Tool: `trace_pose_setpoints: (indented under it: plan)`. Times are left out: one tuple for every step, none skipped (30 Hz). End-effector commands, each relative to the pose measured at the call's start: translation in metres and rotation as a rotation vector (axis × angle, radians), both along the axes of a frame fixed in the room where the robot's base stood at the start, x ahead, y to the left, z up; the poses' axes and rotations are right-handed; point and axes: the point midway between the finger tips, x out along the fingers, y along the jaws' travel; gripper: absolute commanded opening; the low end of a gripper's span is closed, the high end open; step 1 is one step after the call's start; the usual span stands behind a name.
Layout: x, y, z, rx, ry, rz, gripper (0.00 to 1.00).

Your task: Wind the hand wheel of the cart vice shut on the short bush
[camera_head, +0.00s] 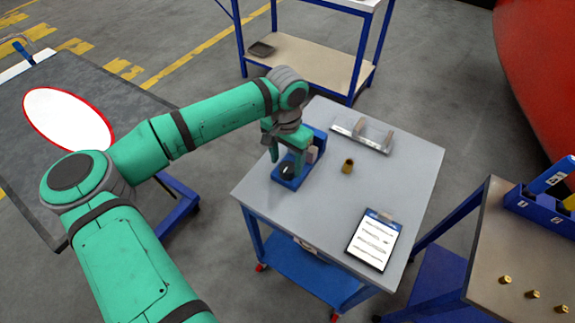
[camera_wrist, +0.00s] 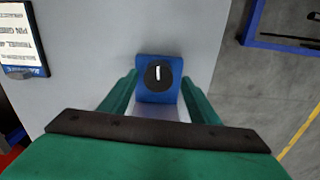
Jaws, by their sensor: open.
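The blue cart vice (camera_head: 290,182) sits on the grey cart top, under my gripper (camera_head: 286,153). Its dark round hand wheel (camera_head: 286,170) shows low at its front in the head view. In the wrist view, a black disc with a white mark (camera_wrist: 159,74) lies against the blue vice body (camera_wrist: 158,97). The two green fingers of my gripper (camera_wrist: 160,78) are spread, one on each side of the disc, with nothing held. A brass bush (camera_head: 347,166) stands on the cart top, right of the vice and apart from it. My gripper partly hides the vice jaws; I cannot tell what is between them.
A grey bracket-like fixture (camera_head: 362,135) lies at the back of the cart top. A clipboard (camera_head: 373,240) lies near its front right. A side table (camera_head: 490,245) with several brass bushes and a blue holder stands right. The cart's middle is mostly clear.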

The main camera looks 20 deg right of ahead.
Motion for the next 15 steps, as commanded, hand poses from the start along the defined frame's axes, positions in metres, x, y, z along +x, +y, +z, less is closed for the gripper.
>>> trace_pose_setpoints:
  plan:
    - [0.0,0.0,-0.006,0.001,0.001,-0.001,0.56]
    - [0.0,-0.001,-0.01,0.001,0.001,-0.002,0.56]
    - [0.0,-0.002,-0.014,0.0,0.0,-0.003,0.56]
    - [-0.001,-0.003,-0.017,0.0,0.0,-0.004,0.56]
    - [0.0,-0.003,-0.019,0.001,-0.001,-0.005,0.56]
    - [-0.001,-0.003,-0.021,0.001,-0.001,-0.005,0.56]
    - [-0.001,-0.004,-0.023,0.001,-0.001,-0.006,0.56]
    - [-0.001,-0.004,-0.024,0.001,-0.001,-0.007,0.56]
    - [-0.001,-0.004,-0.025,0.0,-0.001,-0.007,0.56]
    - [-0.001,-0.005,-0.026,0.0,-0.001,-0.007,0.56]
    - [-0.001,-0.005,-0.026,0.0,-0.001,-0.007,0.56]
    - [-0.001,-0.005,-0.026,0.0,-0.001,-0.008,0.56]
    - [-0.001,-0.005,-0.026,0.0,-0.001,-0.008,0.56]
    - [-0.001,-0.005,-0.026,0.0,-0.001,-0.008,0.56]
    - [-0.001,-0.005,-0.026,0.0,-0.001,-0.008,0.56]
